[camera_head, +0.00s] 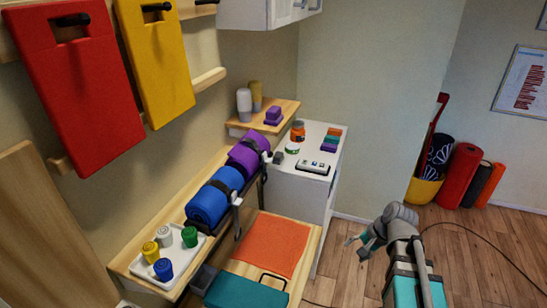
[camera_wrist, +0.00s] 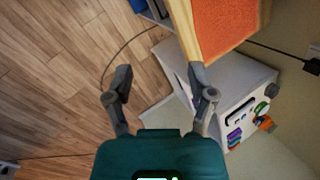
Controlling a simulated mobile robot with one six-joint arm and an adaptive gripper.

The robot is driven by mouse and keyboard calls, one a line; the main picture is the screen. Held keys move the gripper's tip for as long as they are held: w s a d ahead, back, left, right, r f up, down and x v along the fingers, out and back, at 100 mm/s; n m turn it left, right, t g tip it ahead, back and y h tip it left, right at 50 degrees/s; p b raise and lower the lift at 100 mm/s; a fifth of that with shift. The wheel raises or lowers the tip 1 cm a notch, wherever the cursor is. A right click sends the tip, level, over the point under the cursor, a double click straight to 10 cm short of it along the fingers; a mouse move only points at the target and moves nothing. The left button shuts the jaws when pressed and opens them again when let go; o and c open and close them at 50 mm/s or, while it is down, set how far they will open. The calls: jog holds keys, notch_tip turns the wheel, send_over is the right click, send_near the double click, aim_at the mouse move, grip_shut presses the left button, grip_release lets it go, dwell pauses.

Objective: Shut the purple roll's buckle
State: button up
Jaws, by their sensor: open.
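The purple roll (camera_head: 248,153) lies on the wooden wall shelf (camera_head: 133,258), at its far end, beside a blue roll (camera_head: 215,195). A dark strap with a grey buckle part (camera_head: 277,157) hangs at the purple roll's front right; I cannot tell from here whether its halves are joined. My gripper (camera_head: 356,240) is out over the floor, to the right of the shelf and apart from it. In the wrist view my gripper (camera_wrist: 162,82) is open, with nothing between its fingers. The purple roll is not visible in the wrist view.
A white cabinet (camera_head: 325,148) with small items on top stands behind the shelf end. A wooden bench with an orange mat (camera_head: 270,243) and a teal case (camera_head: 245,291) is below the shelf. Red and yellow boards hang at left. Open floor (camera_head: 465,240) lies at right, crossed by a cable.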

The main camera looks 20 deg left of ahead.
jog(key=w+a+r+m+y+p, duration=0.1)
jog(key=w+a+r+m+y, duration=0.5)
jog(key=a+r, duration=0.3)
jog(key=m+y+p, duration=0.1)
jog(key=m+y, duration=0.6)
jog(key=m, duration=0.1)
send_near(271, 160)
jog(key=d, duration=0.4)
jog(key=shift+s+r+t, duration=0.1)
jog(key=shift+s+t, duration=0.25)
jog(key=shift+t, duration=0.05)
jog(key=shift+a, duration=0.2)
jog(key=shift+w+a, duration=0.15)
jog(key=shift+a, duration=2.1)
jog(key=shift+w+a, duration=0.2)
jog(key=shift+a, duration=2.05)
jog(key=shift+w+a, duration=0.15)
jog(key=shift+a, duration=2.1)
grip_shut()
